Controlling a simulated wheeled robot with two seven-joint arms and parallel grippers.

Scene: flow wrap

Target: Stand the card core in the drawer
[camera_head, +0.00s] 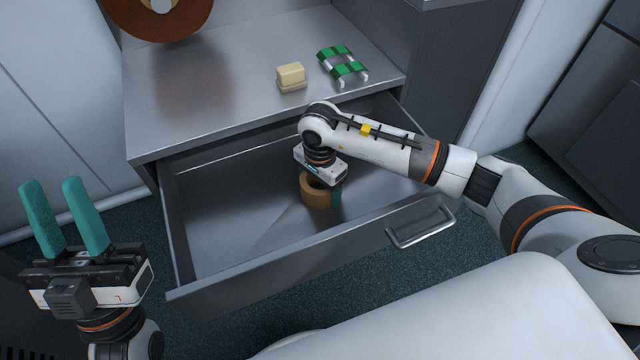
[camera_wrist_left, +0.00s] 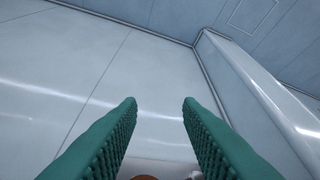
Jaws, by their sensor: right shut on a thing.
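The card core (camera_head: 316,196) is a short brown cardboard tube with a hollow middle. It is upright inside the open metal drawer (camera_head: 230,270), towards the drawer's right half. My right gripper (camera_head: 325,188) reaches down from above and is shut on the core's wall; a green finger shows at the core's right side. The gripper body hides part of the core's top, and I cannot tell if its base touches the drawer floor. My left gripper (camera_head: 68,222) is open and empty, fingers up, left of the drawer; its fingers also show apart in the left wrist view (camera_wrist_left: 160,105).
A cream block (camera_head: 291,77) and a green-and-white wrapped item (camera_head: 342,66) lie on the metal worktop (camera_head: 200,100) above the drawer. A large brown roll (camera_head: 158,18) hangs at the back left. The drawer's left half is empty. Its handle (camera_head: 421,228) sticks out in front.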

